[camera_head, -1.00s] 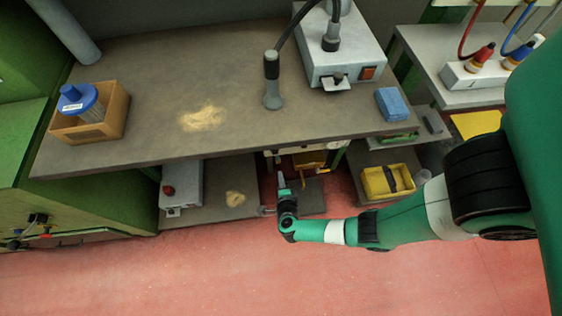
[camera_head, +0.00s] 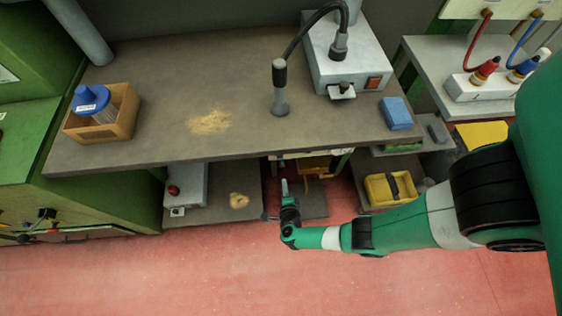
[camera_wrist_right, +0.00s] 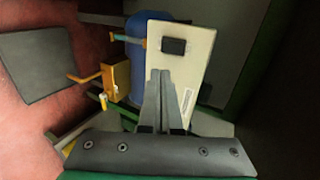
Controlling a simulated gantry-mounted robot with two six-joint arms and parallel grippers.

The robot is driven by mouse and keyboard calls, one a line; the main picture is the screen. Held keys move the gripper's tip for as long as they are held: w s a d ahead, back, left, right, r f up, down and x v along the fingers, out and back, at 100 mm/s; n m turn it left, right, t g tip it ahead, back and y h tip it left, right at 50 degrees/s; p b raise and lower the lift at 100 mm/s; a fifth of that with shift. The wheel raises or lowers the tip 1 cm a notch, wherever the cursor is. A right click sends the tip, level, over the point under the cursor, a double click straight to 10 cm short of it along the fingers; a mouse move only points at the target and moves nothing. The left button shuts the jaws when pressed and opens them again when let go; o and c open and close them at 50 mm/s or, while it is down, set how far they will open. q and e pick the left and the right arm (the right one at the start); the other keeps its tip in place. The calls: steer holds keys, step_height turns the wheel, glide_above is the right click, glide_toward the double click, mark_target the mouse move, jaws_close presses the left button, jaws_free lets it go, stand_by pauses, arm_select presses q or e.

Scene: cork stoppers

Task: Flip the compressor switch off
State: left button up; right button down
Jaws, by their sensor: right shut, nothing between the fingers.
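A cream panel (camera_wrist_right: 185,75) with a black rectangular switch (camera_wrist_right: 173,46) stands under the bench in the right wrist view. It is in front of a blue tank (camera_wrist_right: 138,60). Only the upper part of the panel (camera_head: 298,155) shows below the bench edge in the head view; the switch cannot be made out there. My right gripper (camera_head: 285,186) reaches in from the right, low in front of the bench. In the right wrist view its fingers (camera_wrist_right: 160,75) are together and empty, in front of the panel, pointing toward the switch. They appear apart from it. My left gripper is out of view.
The bench top (camera_head: 160,80) overhangs the panel. A yellow-orange box (camera_wrist_right: 116,78) with a lever sits left of the panel, near a dark plate (camera_wrist_right: 35,62). A yellow bin (camera_head: 390,188) stands to the right. The red floor (camera_head: 180,275) in front is open.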

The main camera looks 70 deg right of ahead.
steer(key=shift+f, duration=0.1)
steer(key=b, duration=0.8)
glide_toward(280, 157)
steer(key=f+x, duration=0.1)
steer(key=x, duration=0.5)
steer(key=shift+w+d+r, duration=0.1)
steer(key=shift+d+r, duration=0.1)
steer(key=shift+r, duration=0.05)
steer(key=shift+w+d+r+p, duration=0.2)
steer(key=shift+r+p, duration=0.25)
steer(key=shift+p, duration=0.4)
